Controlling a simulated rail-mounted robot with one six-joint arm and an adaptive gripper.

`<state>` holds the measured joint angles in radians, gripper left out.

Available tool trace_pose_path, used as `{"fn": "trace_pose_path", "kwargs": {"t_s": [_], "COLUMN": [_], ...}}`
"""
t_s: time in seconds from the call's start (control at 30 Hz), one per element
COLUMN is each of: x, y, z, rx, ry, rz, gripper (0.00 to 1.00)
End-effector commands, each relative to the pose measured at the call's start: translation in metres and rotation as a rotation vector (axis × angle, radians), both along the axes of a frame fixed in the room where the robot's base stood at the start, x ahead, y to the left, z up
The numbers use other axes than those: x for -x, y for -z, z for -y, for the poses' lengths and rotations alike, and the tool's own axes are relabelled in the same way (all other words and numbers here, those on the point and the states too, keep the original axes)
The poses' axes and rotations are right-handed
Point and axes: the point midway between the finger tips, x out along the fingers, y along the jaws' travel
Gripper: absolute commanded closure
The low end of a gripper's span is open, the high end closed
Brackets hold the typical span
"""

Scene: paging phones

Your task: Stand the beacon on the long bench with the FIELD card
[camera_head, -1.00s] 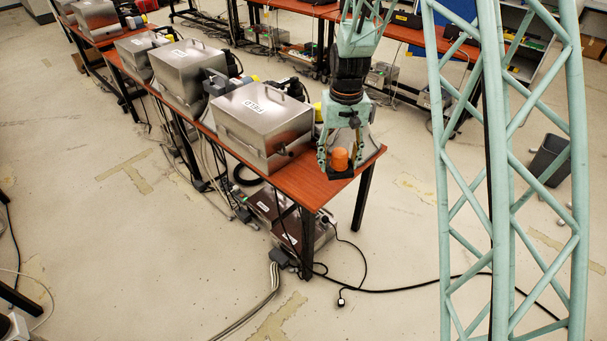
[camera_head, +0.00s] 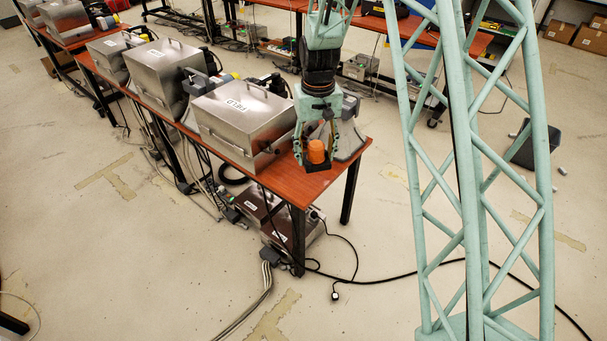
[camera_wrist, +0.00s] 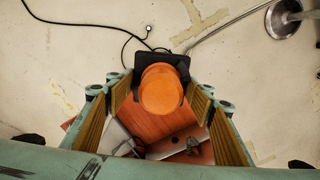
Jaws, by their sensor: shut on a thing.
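The beacon (camera_head: 316,151) is an orange dome on a black base. My gripper (camera_head: 315,157) is shut on it and holds it upright at the near right end of the long bench (camera_head: 285,184). The FIELD card (camera_head: 240,104) is on the lid of a metal case on this bench. In the wrist view the beacon (camera_wrist: 162,90) is between my gripper's fingers (camera_wrist: 161,104), with red-brown bench top (camera_wrist: 160,125) and floor behind it. I cannot tell whether its base touches the bench.
The metal case (camera_head: 225,125) stands left of the beacon. A grey wedge-shaped device (camera_head: 349,138) is close behind on the right. More cases (camera_head: 165,72) line the bench farther back. Cables (camera_head: 390,281) lie on the floor.

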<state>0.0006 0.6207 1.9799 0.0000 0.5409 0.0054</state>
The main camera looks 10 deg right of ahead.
Motion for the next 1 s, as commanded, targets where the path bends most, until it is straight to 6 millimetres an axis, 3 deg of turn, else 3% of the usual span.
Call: {"fn": "trace_pose_path", "kwargs": {"t_s": [0.37,1.0], "x": [-0.006,-0.022], "y": [0.028,0.124], "z": [0.013,0.059], "rx": [0.000,0.001], "ry": [0.151,0.699], "rz": [-0.002,-0.002], "gripper": [0.66,0.66]}}
